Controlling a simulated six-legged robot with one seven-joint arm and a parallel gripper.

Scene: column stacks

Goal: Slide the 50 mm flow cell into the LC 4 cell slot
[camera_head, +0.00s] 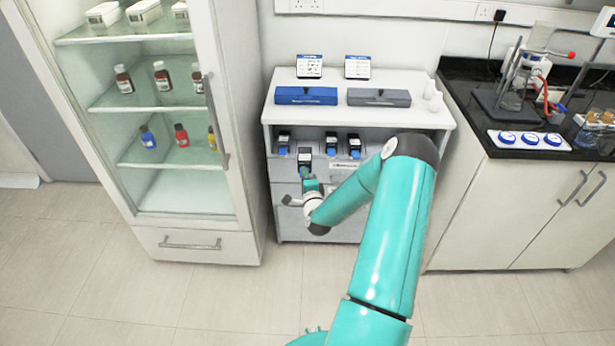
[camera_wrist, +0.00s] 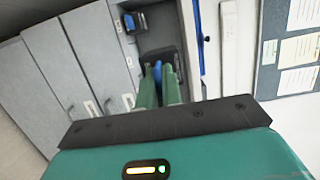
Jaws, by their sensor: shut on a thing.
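My gripper (camera_head: 305,175) is at the front of the white cabinet. In the wrist view its two green fingers (camera_wrist: 160,85) are shut on a blue part (camera_wrist: 157,70), which I take to be the flow cell, with a black body (camera_wrist: 165,55) just beyond it. Similar black-and-blue units (camera_head: 284,141), (camera_head: 331,143) and (camera_head: 354,145) sit in the grey recess behind. The LC 4 label is not readable, and the fingers hide how deep the cell sits.
The cabinet top (camera_head: 420,112) carries a blue case (camera_head: 306,95), a grey case (camera_head: 379,97) and two label cards (camera_head: 309,66). A glass-door fridge (camera_head: 205,120) stands close on the left. A black-topped counter (camera_head: 460,95) with glassware is on the right. The floor in front is clear.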

